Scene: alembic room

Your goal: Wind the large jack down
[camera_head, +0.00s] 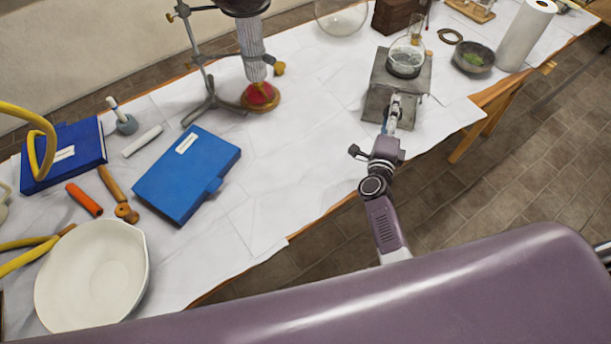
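The large jack (377,102) is a grey metal stand with a flat top plate, near the table's front edge right of centre. A round glass flask (406,63) is on or just above its plate. One purple-grey arm of mine reaches up from below; I take it for the right one. Its gripper (392,112) is at the jack's near side, by the control end, touching or very close. The fingers are small and partly merge with the jack, so their opening and any grasp are unclear. The jack's mechanism is mostly hidden. My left gripper is not in view.
A dark brown block (394,14) is behind. A burner stand (204,80), blue boxes (196,172) and white basin (92,275) are left. The table's middle is clear.

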